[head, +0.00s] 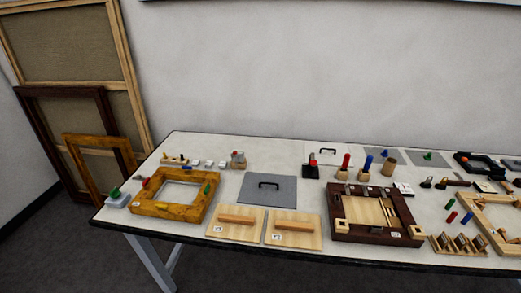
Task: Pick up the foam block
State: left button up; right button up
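No object in the head view can be clearly told as the foam block. A small pale grey-blue block (117,201) with a green piece (115,192) on it sits at the table's left end, beside a golden frame. A few small white blocks (209,163) stand in a row behind that frame. Each is too small to tell its material. Neither of my grippers is in view.
The long table (225,188) holds the golden frame (170,209), a grey plate with a black handle (258,199), two wooden boards with handles (229,231), a dark frame (339,229) and several small tools.

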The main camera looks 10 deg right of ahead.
aim_at(208, 164)
jog(key=i+j, duration=0.25)
jog(key=i, duration=0.2)
jog(key=i+j, duration=0.25)
jog(key=i, duration=0.2)
jog(key=i+j, duration=0.25)
jog(key=i, duration=0.2)
